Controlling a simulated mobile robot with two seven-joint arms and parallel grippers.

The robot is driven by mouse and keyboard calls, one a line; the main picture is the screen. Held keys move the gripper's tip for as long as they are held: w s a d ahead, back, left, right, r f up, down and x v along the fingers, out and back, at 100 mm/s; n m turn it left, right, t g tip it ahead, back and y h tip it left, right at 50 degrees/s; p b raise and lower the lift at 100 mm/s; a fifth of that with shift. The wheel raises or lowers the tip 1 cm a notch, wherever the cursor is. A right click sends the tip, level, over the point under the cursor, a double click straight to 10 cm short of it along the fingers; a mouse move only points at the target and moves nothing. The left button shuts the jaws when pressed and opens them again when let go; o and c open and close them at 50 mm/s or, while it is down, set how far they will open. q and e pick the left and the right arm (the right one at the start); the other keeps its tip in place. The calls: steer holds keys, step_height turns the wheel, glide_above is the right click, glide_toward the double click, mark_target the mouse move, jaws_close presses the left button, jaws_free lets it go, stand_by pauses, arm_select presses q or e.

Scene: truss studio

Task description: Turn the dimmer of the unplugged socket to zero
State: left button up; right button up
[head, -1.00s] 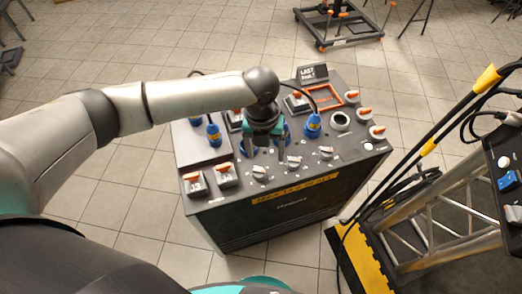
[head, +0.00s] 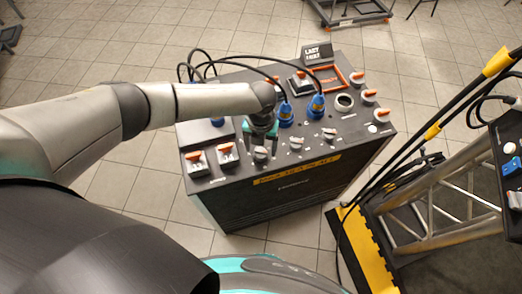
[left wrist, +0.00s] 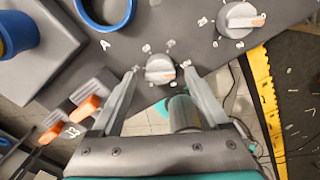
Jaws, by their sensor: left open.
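The console (head: 290,205) has a front row of three grey dimmer knobs: left (head: 261,154), middle (head: 296,144) and right (head: 330,133). Two blue plugs with cables, one (head: 285,113) and another (head: 316,106), stand in sockets behind the middle and right knobs. My left gripper (head: 261,136) is open, pointing down just behind the left knob, hiding the surface there. In the left wrist view, a knob (left wrist: 160,70) lies between my open fingertips (left wrist: 160,74); contact cannot be told. An empty blue socket ring (left wrist: 105,10) lies near it. My right gripper is not in view.
Two orange-lever switches, one (head: 195,160) and another (head: 226,152), stand left of the knobs. A neighbouring knob (left wrist: 240,19) is close in the left wrist view. A truss (head: 430,215) and black-yellow mat (head: 356,250) lie right of the console.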

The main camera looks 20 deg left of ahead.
arm_select(q)
steer(key=shift+f, duration=1.05)
steer(key=shift+c, duration=0.2)
jaws_close()
